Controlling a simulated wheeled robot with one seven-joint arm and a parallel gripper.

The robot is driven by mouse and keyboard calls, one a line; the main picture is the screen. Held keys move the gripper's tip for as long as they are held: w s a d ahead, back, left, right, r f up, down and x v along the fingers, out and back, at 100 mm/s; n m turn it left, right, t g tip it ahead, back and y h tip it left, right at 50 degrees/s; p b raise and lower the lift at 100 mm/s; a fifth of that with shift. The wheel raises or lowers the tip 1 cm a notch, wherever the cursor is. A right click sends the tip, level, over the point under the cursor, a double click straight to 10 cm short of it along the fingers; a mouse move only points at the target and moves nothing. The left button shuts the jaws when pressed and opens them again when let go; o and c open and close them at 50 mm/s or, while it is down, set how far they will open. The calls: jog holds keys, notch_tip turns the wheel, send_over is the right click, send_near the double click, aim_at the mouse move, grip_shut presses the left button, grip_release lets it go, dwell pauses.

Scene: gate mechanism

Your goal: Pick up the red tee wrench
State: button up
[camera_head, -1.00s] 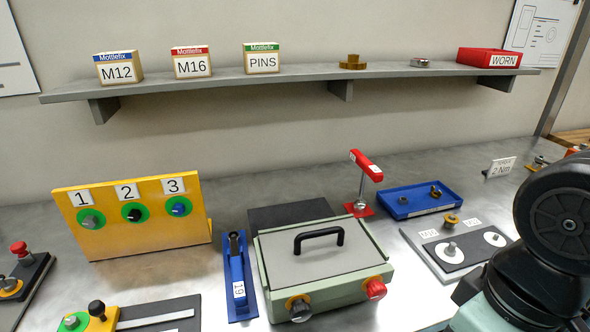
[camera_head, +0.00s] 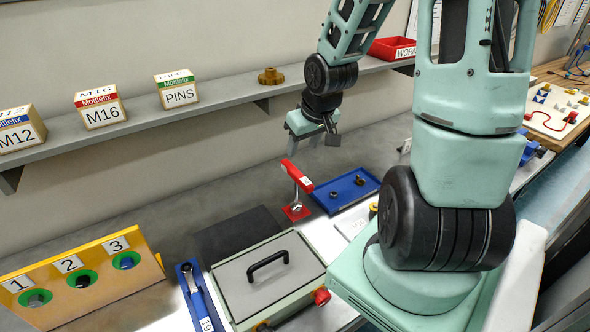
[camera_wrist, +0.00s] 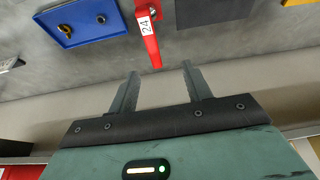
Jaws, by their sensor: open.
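The red tee wrench (camera_head: 298,177) stands upright on a small red base on the bench, its red bar on top of a metal shaft. In the wrist view its red bar (camera_wrist: 149,38), marked 24, lies just beyond the fingertips, roughly in line with the gap between them. My gripper (camera_head: 316,138) is above and slightly right of the wrench in the head view. Its two fingers (camera_wrist: 160,70) are apart with nothing between them. The wrench and the fingers look apart, not touching.
A blue tray (camera_head: 345,192) with small parts lies right of the wrench. A green box with a black handle (camera_head: 268,262) stands in front. A blue wrench holder (camera_head: 195,295) is left of it. The shelf (camera_head: 225,95) runs behind my gripper.

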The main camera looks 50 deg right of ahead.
jog(key=d, duration=0.1)
jog(key=b, duration=0.2)
send_near(297, 172)
jog(key=x, duration=0.6)
jog(key=shift+a, duration=0.1)
jog(key=shift+p+x, duration=0.9)
jog(key=shift+x, duration=2.25)
jog(key=shift+w, duration=0.1)
grip_shut()
